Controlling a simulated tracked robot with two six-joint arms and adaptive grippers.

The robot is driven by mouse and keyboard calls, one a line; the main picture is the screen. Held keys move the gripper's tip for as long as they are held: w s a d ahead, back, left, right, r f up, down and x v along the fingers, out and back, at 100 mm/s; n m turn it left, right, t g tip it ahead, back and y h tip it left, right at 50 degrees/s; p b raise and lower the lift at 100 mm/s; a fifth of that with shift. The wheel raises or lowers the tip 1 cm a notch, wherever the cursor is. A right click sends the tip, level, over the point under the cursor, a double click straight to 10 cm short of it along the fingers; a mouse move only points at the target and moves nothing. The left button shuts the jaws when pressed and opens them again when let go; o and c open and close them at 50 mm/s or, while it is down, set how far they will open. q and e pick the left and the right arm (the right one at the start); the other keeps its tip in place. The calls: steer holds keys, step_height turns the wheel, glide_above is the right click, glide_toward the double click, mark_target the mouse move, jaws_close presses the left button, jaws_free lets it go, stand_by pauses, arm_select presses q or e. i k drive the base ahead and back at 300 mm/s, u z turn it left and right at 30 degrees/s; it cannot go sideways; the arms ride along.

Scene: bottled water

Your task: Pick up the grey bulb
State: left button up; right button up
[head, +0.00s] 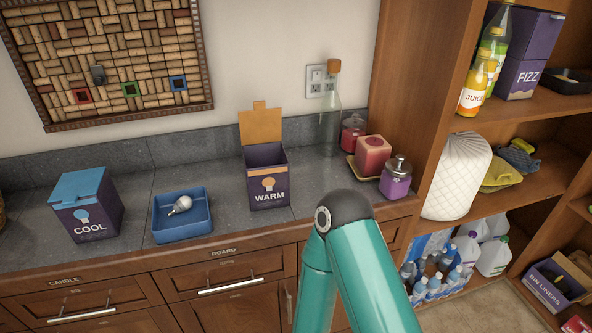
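The grey bulb (180,205) lies on its side in a small blue tray (183,235) on the grey counter, left of the picture's middle. Nothing touches it except the tray. Neither of my grippers shows in the head view. A teal arm of mine, bent at a dark joint, rises in front of the counter at the lower middle; its gripper end is not visible.
A COOL box (87,207) with a blue lid stands left of the tray. An open WARM box (266,178) stands to its right. A clear bottle (330,130), candles (373,156) and a purple jar (396,180) stand farther right. Shelves (520,100) fill the right side.

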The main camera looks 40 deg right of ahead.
mark_target(184, 204)
steer(key=i, duration=0.75)
steer(key=z, duration=1.1)
steer(key=k, duration=0.75)
steer(key=z, duration=0.2)
steer(key=i, duration=0.8)
steer(key=u, duration=0.1)
